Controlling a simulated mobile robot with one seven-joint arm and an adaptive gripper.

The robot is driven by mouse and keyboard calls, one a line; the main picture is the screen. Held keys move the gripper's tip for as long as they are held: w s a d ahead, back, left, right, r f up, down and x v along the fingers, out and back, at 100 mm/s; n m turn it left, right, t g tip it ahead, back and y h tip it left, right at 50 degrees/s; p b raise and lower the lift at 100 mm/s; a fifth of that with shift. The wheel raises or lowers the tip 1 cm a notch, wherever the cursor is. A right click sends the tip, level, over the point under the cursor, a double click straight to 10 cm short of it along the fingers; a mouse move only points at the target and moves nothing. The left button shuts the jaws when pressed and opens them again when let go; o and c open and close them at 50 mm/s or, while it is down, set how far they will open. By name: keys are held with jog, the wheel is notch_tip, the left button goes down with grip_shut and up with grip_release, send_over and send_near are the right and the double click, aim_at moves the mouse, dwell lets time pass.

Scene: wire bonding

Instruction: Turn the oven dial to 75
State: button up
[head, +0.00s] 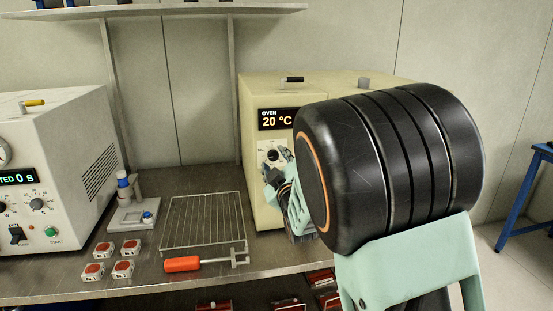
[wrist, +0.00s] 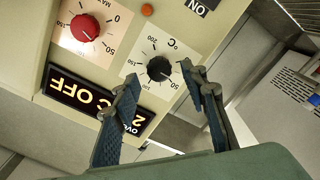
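The cream oven (head: 262,195) stands on the bench with a display (head: 279,119) reading OVEN 20 °C. In the wrist view the oven display (wrist: 93,100) appears upside down and also shows OFF. The black oven dial (wrist: 159,68) sits on a white plate with a °C scale; in the head view the dial (head: 273,154) is small and partly crowded by my gripper. My gripper (wrist: 161,76) is open and empty, its two blue-padded fingertips apart on either side of the dial in the picture. I cannot tell whether they touch it. The dial's exact pointer position is unclear.
A red knob (wrist: 85,27) on its own scale sits beside the dial. An orange lamp (wrist: 147,10) is near it. A wire rack (head: 203,222), an orange-handled tool (head: 185,264) and several small red-topped parts (head: 104,249) lie on the bench, left of the oven. A white instrument (head: 60,140) stands further left.

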jog(key=shift+x, duration=0.8)
grip_shut()
jog(key=shift+f+b, duration=0.1)
jog(key=shift+b, duration=0.3)
jog(key=m+b, duration=0.3)
jog(key=b, duration=0.2)
jog(key=shift+d+f+m, duration=0.1)
jog(key=shift+f+m, duration=0.1)
jog(key=shift+m, duration=0.2)
jog(key=m+b, duration=0.4)
jog(key=shift+r+b, duration=0.1)
jog(key=shift+b, duration=0.3)
jog(key=shift+r+m+b, duration=0.15)
jog(key=shift+m+b, duration=1)
jog(key=shift+m, duration=0.35)
